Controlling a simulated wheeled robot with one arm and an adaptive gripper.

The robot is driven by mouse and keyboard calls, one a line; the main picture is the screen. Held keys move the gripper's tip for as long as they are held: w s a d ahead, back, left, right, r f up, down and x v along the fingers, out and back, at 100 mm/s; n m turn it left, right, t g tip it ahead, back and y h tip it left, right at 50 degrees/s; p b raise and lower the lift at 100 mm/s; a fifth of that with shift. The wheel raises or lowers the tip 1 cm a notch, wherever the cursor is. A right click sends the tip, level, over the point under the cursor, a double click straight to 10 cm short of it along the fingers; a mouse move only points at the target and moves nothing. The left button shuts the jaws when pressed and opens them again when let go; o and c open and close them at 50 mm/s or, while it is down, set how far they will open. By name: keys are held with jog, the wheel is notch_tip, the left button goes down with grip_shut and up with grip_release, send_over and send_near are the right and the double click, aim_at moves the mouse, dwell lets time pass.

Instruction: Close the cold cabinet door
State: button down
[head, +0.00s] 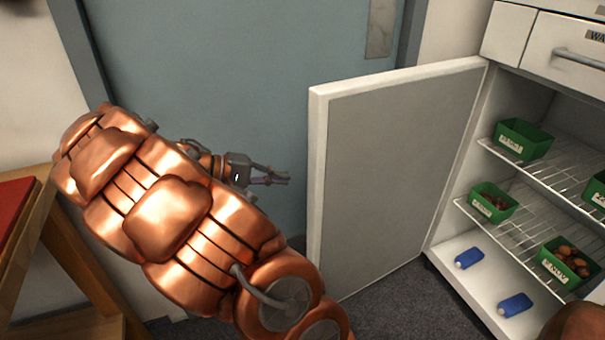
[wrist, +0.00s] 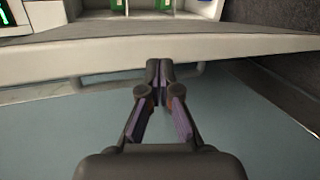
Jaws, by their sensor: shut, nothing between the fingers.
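The cold cabinet door (head: 400,165) stands wide open in the head view, hinged at the cabinet's left side, with its grey inner panel facing the robot. The cold cabinet (head: 470,215) is open at the right, with its shelves showing. My gripper (head: 286,178) is shut and empty, just left of the door's free edge, at about mid height. In the wrist view my gripper (wrist: 159,68) points at a pale horizontal edge, which looks like the door's edge (wrist: 190,52). I cannot tell whether the fingertips touch it.
Green labelled boxes (head: 523,139) stand on wire shelves (head: 560,165); some hold brown chestnuts. Blue packs (head: 469,258) lie on the cabinet floor. A drawer (head: 565,52) is above. A wooden table (head: 45,215) stands at the left. Dark floor (head: 385,305) is clear below the door.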

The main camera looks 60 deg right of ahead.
jog(key=w+d+f+h+b, duration=0.3)
jog(key=w+d+f+h, duration=0.3)
jog(key=w, duration=0.5)
jog(key=s+d+y+b, duration=0.1)
jog(key=s+d+b, duration=0.1)
jog(key=s+d, duration=0.6)
jog(key=shift+f+n, duration=0.3)
jog(key=shift+f, duration=0.15)
jog(key=shift+s, duration=0.15)
